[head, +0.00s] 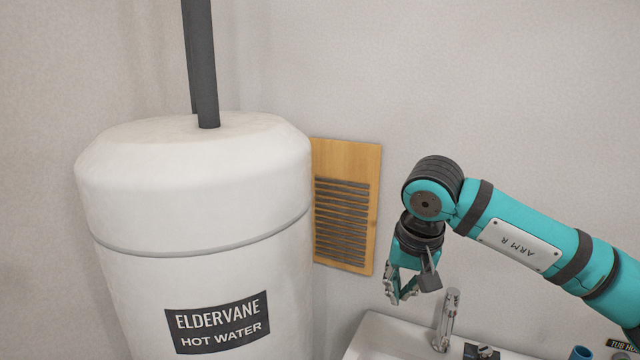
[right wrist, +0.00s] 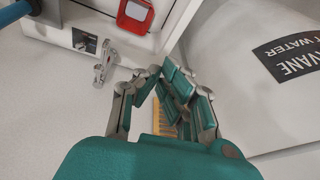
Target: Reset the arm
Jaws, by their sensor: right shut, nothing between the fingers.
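My right arm (head: 525,240), teal with an "ARM R" plate, comes in from the right in the head view. Its gripper (head: 400,297) hangs down, fingers pointing at the floor, in front of the wall and above the back left part of the sink. In the right wrist view the gripper (right wrist: 162,82) is shut with nothing between its fingers. My left gripper is not in view.
A large white hot water tank (head: 200,190) with a dark pipe (head: 202,70) stands left of the gripper. A wooden louvred vent (head: 345,205) is on the wall behind. A white sink (head: 385,340) with a metal tap (head: 447,318) lies below. A red-framed item (right wrist: 135,14) shows in the wrist view.

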